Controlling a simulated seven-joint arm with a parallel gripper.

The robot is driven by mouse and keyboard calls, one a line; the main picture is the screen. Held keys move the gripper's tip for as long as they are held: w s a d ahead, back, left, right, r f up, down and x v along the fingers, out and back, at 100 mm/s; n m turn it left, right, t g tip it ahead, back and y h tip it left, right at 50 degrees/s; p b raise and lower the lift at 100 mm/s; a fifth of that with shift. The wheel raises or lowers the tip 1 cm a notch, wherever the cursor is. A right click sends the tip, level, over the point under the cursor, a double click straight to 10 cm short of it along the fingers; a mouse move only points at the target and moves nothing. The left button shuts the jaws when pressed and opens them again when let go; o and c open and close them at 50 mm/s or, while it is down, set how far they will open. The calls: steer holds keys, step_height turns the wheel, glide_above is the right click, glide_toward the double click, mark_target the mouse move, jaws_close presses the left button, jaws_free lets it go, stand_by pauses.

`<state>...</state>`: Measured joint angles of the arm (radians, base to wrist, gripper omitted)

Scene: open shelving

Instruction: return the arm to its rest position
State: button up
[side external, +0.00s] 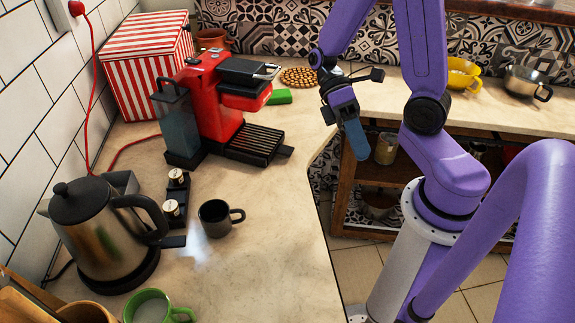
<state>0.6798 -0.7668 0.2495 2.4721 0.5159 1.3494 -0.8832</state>
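My arm is purple and stands at the right of the side external view on a light grey column. It is raised and bent, and the forearm comes down toward the counter's inner corner. My gripper (351,140) hangs in the air with its blue fingers pointing down, over or just beyond the counter edge. It is apart from the objects around it. The fingers overlap from this angle, so I cannot tell whether they are open or shut. I see nothing held in them.
Left of my gripper are a red coffee machine (217,95), a green sponge (280,97) and a striped box (143,60). A kettle (100,230), a dark mug (215,219) and a green mug (150,308) stand nearer. Open shelving (350,190) lies below, right.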

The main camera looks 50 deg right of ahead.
steer(key=s+a+n+t+h, duration=0.1)
steer(key=n+t, duration=0.1)
steer(key=t, duration=0.1)
steer(key=a+r+n+t+h, duration=0.1)
steer(key=n+t+h, duration=0.1)
steer(key=t, duration=0.1)
steer(key=s+a+r+n+t+h, duration=0.1)
steer(key=t+h, duration=0.1)
steer(key=t, duration=0.2)
steer(key=shift+s+a+n, duration=0.25)
steer(key=shift+s+n, duration=0.1)
steer(key=shift+n, duration=0.05)
